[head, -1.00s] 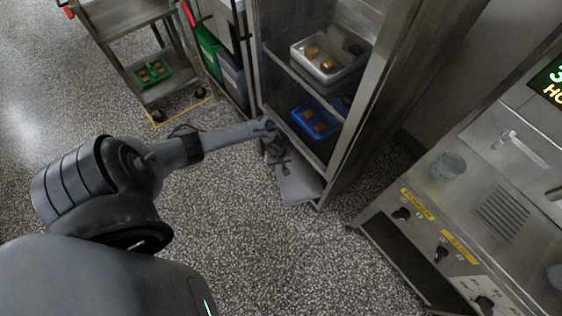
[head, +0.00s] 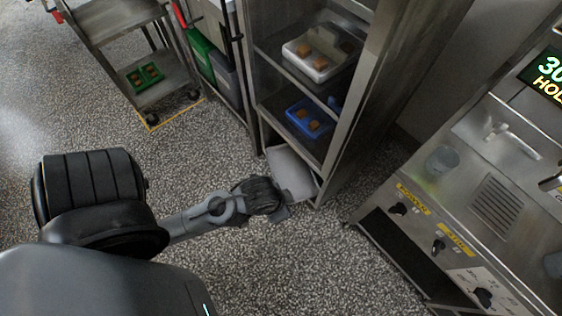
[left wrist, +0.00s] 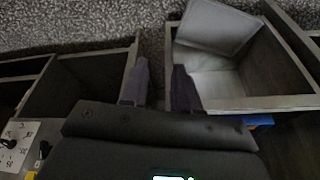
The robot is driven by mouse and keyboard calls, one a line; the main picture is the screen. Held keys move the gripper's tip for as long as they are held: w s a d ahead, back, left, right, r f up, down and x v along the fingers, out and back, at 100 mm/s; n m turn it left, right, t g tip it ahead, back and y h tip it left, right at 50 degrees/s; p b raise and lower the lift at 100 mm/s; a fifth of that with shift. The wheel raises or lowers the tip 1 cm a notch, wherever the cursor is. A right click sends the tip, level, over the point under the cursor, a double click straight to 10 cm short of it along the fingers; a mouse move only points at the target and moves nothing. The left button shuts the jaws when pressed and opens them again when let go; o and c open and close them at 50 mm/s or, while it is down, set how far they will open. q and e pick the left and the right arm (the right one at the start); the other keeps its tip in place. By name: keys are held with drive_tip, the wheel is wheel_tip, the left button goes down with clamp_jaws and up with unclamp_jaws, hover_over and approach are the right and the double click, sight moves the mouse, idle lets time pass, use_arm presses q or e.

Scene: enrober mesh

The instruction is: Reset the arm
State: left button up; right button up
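My left arm comes in from the left in the head view. Its dark gripper (head: 284,207) hangs over the speckled floor, just in front of the steel cabinet's bottom opening. In the left wrist view the two dark fingers of the left gripper (left wrist: 160,75) stand apart with nothing between them, so it is open and empty. My right arm and gripper are in neither view.
The steel cabinet holds a white tray (head: 320,66) and a blue tray (head: 309,118) with brown pieces. A cart (head: 108,12) with a green tray (head: 146,76) stands far left; a control machine (head: 470,190) stands right. Floor in front is clear.

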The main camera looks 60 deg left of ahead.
use_arm(q)
drive_tip(key=shift+s+r, duration=0.3)
drive_tip(key=shift+r, duration=0.25)
drive_tip(key=shift+r, duration=0.15)
wheel_tip(320, 180, up, 63)
drive_tip(key=p, duration=6.3)
